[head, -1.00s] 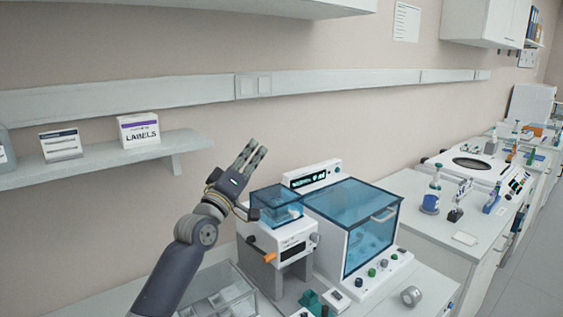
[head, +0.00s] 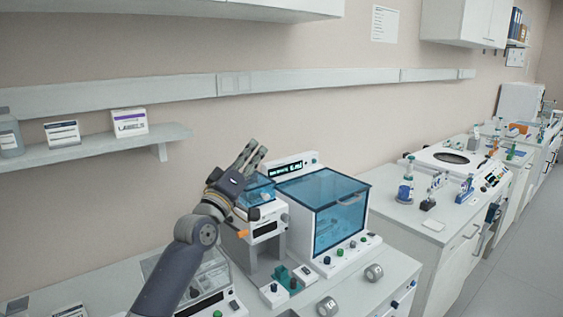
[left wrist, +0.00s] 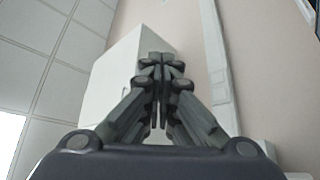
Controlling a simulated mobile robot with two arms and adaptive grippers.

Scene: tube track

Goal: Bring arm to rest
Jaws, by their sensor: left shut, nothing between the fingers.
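My left gripper (head: 250,157) is raised in front of the wall in the head view, its fingers pointing up. It is shut and empty, and in the picture it overlaps the small blue-lidded device (head: 262,190). The left wrist view shows its fingers (left wrist: 160,62) together, with the ceiling, a white cabinet (left wrist: 125,75) and the wall beyond. My right gripper is not in view.
A blue-windowed machine (head: 340,215) stands on the bench right of my arm. A clear-lidded box (head: 212,272) is close beside the arm. A wall shelf (head: 100,147) holds boxes and a bottle. More benches with instruments extend right, beside open floor (head: 530,250).

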